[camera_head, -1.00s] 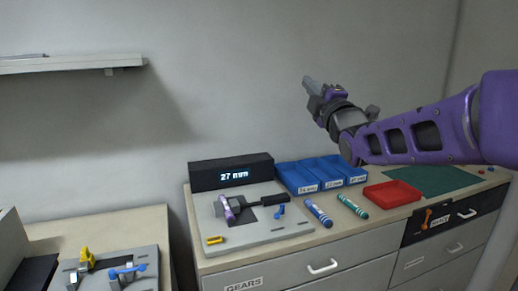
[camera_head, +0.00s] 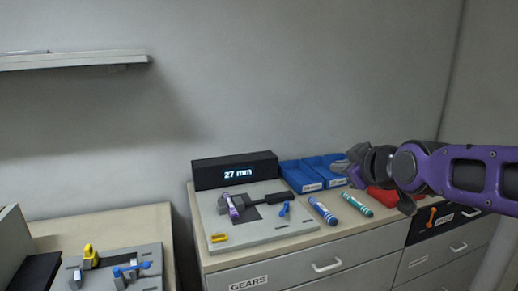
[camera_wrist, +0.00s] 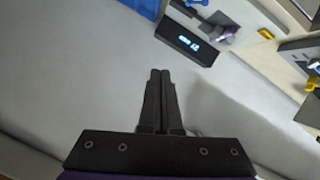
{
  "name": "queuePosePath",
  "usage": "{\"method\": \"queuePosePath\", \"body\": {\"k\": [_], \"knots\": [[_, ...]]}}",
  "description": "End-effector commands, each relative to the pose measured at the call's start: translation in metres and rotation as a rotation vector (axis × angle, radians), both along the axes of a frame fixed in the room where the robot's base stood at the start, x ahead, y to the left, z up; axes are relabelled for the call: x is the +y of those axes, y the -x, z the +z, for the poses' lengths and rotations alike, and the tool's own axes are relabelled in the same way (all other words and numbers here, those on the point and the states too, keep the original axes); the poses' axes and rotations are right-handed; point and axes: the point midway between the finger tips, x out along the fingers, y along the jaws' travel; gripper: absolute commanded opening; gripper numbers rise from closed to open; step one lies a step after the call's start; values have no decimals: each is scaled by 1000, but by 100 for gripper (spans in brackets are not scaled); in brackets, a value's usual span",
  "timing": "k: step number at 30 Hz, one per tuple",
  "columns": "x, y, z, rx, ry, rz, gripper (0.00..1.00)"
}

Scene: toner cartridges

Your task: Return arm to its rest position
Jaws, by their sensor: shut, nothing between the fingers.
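My gripper (camera_head: 342,164) is at the end of the purple arm, at the right of the head view. It is above the worktop, in front of the blue bins and the red tray, which it partly hides. In the wrist view my gripper (camera_wrist: 161,72) has its two dark fingers together with nothing between them.
A black display (camera_head: 235,171) reading 27 mm stands behind a grey fixture board (camera_head: 262,234) with a purple cylinder (camera_head: 233,207). Blue bins (camera_head: 302,174), a blue cartridge (camera_head: 323,211), a teal cartridge (camera_head: 357,205) and a red tray (camera_head: 380,197) lie to the right. A shelf (camera_head: 75,62) hangs upper left.

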Motion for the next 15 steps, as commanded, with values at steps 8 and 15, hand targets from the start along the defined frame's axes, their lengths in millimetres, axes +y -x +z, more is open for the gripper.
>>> {"method": "queuePosePath", "body": {"k": [8,15], "knots": [[11,105,-45,337,-208,-174,0],[24,186,-89,584,-282,-397,0]]}}
